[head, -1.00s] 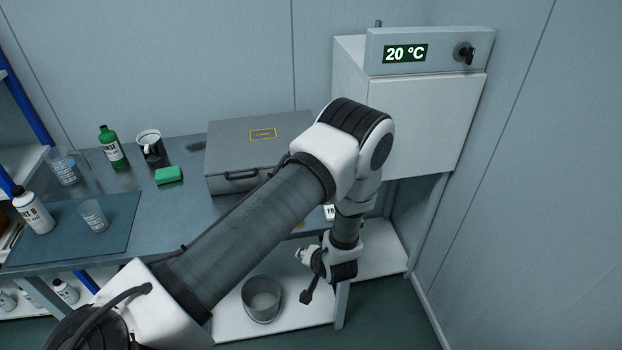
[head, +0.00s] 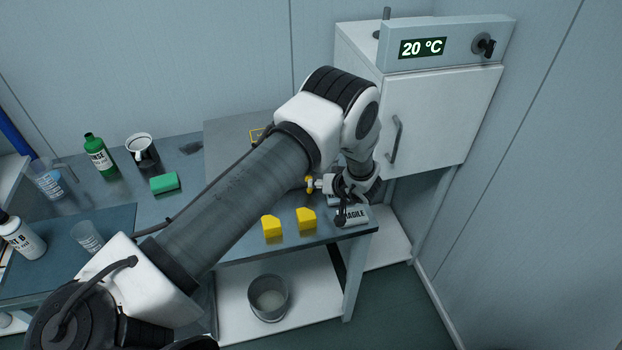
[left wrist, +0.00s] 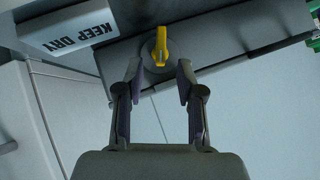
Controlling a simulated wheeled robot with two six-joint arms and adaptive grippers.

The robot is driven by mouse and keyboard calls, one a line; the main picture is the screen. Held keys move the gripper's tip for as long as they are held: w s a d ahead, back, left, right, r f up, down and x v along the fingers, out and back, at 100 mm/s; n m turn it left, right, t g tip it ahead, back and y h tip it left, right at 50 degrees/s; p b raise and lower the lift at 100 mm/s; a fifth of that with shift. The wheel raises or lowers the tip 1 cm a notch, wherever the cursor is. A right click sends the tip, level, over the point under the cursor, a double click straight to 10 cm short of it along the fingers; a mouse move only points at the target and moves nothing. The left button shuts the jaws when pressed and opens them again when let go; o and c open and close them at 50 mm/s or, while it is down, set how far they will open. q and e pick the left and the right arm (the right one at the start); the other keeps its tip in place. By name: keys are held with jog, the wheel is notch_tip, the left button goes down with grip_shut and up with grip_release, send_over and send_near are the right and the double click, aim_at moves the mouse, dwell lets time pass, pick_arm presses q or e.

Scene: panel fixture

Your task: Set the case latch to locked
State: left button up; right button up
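The grey case (head: 226,140) sits at the back of the bench in the head view, largely hidden behind my left arm. In the left wrist view the latch (left wrist: 161,47) is a narrow yellow lever on a round grey base, running nearly up and down in the picture. My left gripper (left wrist: 160,75) is open there, its two fingers apart on either side of the lever's near end. Nothing is between the fingers; contact is not visible. My right gripper is not in view.
A white KEEP DRY box (left wrist: 80,25) is close left of the latch in the wrist view. The white cabinet (head: 440,120) stands to the right.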

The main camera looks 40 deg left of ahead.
pick_arm(q)
jog(key=x, duration=0.6)
jog(key=shift+a+p, duration=0.2)
jog(key=shift+p, duration=0.15)
jog(key=shift+s+d+r, duration=0.2)
jog(key=shift+d+r, duration=0.1)
jog(key=shift+d, duration=0.25)
grip_shut()
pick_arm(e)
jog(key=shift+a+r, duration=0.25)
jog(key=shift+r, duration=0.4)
pick_arm(q)
jog(key=shift+r, duration=0.1)
jog(key=shift+s+n+t+h, duration=0.15)
jog(key=shift+n+t+h, duration=0.15)
jog(key=shift+t+h, duration=0.15)
jog(key=shift+a+n+t+h+b, duration=0.3)
jog(key=shift+n+t+h+b, duration=0.15)
jog(key=shift+h+b, duration=0.15)
jog(key=shift+t, duration=0.3)
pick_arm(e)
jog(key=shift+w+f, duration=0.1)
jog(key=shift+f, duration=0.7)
